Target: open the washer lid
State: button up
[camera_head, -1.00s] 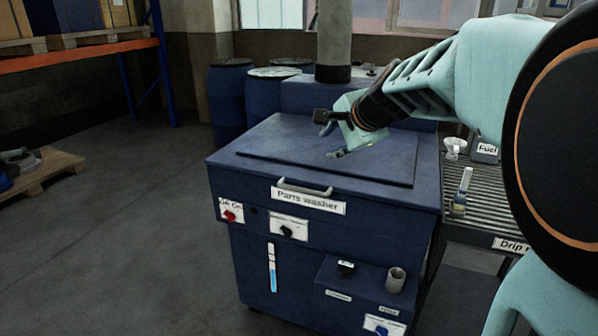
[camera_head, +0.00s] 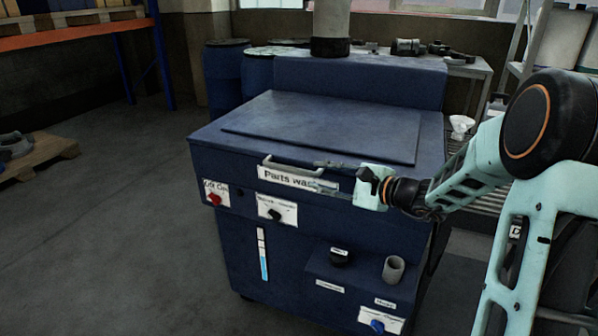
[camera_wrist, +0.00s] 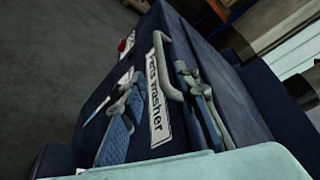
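The blue parts washer (camera_head: 215,150) stands in the middle of the head view. Its flat blue lid (camera_head: 330,125) lies closed on top. A grey bar handle (camera_head: 285,166) runs along the lid's front edge above the "Parts washer" label; it also shows in the wrist view (camera_wrist: 167,70). My gripper (camera_head: 318,175) is at the handle's right end, pointing left along the washer's front. In the wrist view its two fingers (camera_wrist: 158,75) are spread apart, with the handle ahead and between their tips. I cannot tell whether either finger touches it.
On the washer's front are a red button (camera_head: 213,199), a dark knob (camera_head: 275,214) and a lower box with a cup (camera_head: 393,269). A raised blue block with a grey duct (camera_head: 331,30) stands behind the lid. Open floor (camera_head: 120,240) lies to the left.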

aim_at(297, 171)
jog(key=x, duration=1)
jog(key=shift+w+a+f, duration=0.15)
jog(key=shift+w+a, duration=0.05)
jog(key=shift+a, duration=0.15)
jog(key=shift+c, duration=0.6)
grip_shut()
